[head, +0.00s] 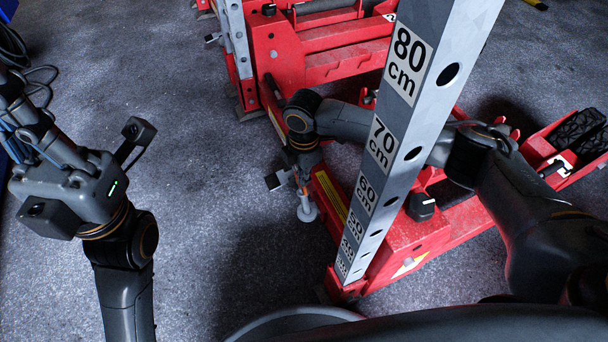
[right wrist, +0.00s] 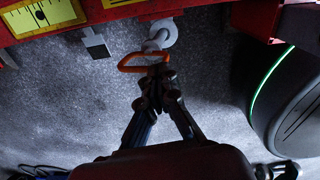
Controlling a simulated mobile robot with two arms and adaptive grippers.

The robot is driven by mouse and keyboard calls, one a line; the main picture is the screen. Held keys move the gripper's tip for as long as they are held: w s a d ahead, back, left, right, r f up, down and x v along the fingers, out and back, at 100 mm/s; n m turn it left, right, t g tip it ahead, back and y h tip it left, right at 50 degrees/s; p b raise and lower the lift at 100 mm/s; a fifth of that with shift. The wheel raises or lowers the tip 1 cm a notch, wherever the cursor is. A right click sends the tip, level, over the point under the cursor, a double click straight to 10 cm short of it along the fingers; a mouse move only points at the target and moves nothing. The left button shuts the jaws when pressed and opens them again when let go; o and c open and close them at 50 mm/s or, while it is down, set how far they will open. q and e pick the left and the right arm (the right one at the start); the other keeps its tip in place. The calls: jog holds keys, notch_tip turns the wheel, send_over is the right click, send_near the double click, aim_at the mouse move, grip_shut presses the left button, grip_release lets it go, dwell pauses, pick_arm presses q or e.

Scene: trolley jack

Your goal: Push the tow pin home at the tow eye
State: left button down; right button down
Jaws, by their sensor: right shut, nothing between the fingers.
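The tow eye is a pale metal ring at the red jack's edge, in the right wrist view (right wrist: 163,33) and, small, in the head view (head: 307,209). The tow pin's orange loop handle (right wrist: 140,63) shows just below the eye in the wrist view. Its shank is hard to make out. My right gripper (right wrist: 157,80) is shut and empty, its fingertips at the loop; whether they touch it I cannot tell. It also shows in the head view (head: 302,184). My left gripper (head: 22,112) is at the far left, away from the jack; its finger opening is unclear.
A grey post with centimetre marks (head: 391,135) stands in front of my right arm. The red jack (head: 400,240) lies behind it, and more red equipment (head: 300,50) stands at the back. The grey floor (head: 200,110) between my arms is clear.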

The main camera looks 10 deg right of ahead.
jog(key=shift+s+f, duration=0.1)
jog(key=shift+f, duration=0.2)
